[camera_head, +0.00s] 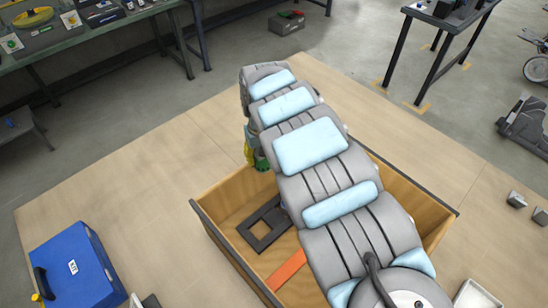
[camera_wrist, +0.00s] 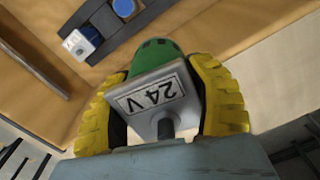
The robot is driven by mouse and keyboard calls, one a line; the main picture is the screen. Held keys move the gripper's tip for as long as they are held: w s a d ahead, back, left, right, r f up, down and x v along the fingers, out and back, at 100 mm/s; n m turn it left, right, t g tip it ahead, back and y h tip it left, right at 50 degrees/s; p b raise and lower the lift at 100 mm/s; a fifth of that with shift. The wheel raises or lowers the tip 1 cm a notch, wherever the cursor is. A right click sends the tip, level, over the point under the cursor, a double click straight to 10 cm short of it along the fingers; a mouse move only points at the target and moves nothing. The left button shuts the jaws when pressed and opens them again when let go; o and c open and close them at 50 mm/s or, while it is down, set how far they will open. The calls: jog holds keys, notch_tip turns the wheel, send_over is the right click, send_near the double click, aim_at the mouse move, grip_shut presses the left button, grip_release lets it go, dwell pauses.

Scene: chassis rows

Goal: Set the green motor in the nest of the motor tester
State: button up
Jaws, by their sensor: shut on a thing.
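My gripper (camera_wrist: 158,78) is shut on the green motor (camera_wrist: 153,54), with one yellow ridged finger on each side. The motor's grey end plate faces the wrist camera, has a "24 V" label upside down and a dark shaft. In the head view, the motor (camera_head: 261,160) and a yellow finger show beside my arm, near the far edge of a wooden box; most of the gripper is hidden. A dark fixture (camera_wrist: 146,17) with a blue disc and a white-and-blue block shows in the wrist view. I cannot tell whether it is the motor tester; no nest is clearly visible.
The open wooden box (camera_head: 206,225) holds a dark plate (camera_head: 251,238) with a square opening and an orange strip (camera_head: 286,270). A blue case (camera_head: 72,265) stands at the left. A bench (camera_head: 95,35) with devices is at the upper left.

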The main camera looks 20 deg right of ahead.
jog(key=w+a+r+m, duration=0.1)
jog(key=w+a+r, duration=0.2)
jog(key=a+r, duration=0.3)
notch_tip(320, 180, up, 4)
jog(key=shift+f, duration=0.25)
jog(key=shift+w, duration=0.1)
jog(key=shift+d, duration=0.1)
